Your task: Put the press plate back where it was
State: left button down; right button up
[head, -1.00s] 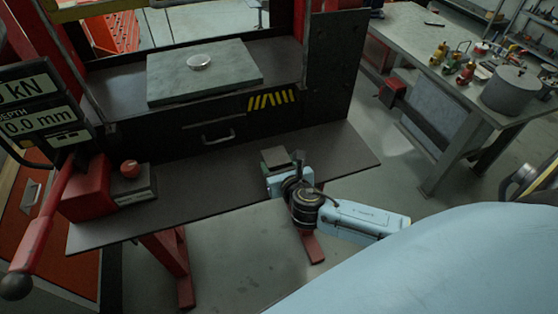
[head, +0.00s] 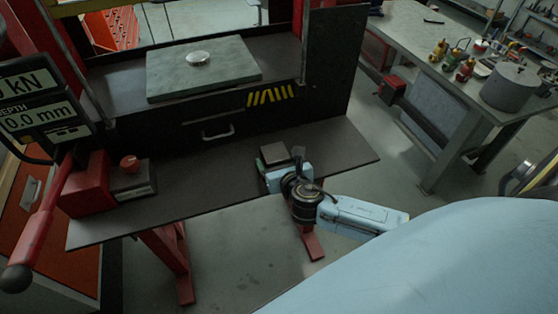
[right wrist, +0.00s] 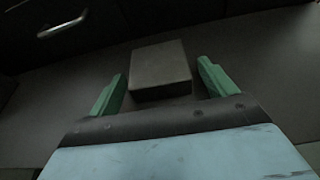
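A small flat grey square block (head: 273,153), which I take to be the press plate, lies on the dark front shelf of the press. In the right wrist view this block (right wrist: 160,70) sits between and slightly beyond the two green fingertips. My right gripper (right wrist: 160,84) is open, with a visible gap between each finger and the block. In the head view the right gripper (head: 284,160) is low at the shelf, right beside the block, and its wrist partly hides the fingers. My left gripper is not in view.
The press bed holds a large grey-green slab (head: 230,75) with a round metal disc (head: 198,58) on it. A red-handled lever (head: 45,220) and a display (head: 40,105) stand at left. A drawer handle (head: 217,133) is behind the shelf. The shelf's middle (head: 205,180) is clear.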

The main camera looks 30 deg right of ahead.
jog(key=shift+s+a+f, duration=0.15)
jog(key=shift+s+f, duration=0.25)
jog(key=shift+f, duration=0.4)
jog(key=shift+w+r, duration=0.1)
jog(key=shift+r, duration=0.35)
jog(key=shift+s+a+r+p, duration=0.1)
jog(key=shift+s+r+p, duration=0.1)
jog(key=shift+p, duration=0.1)
jog(key=r+v, duration=0.1)
jog(key=v, duration=1)
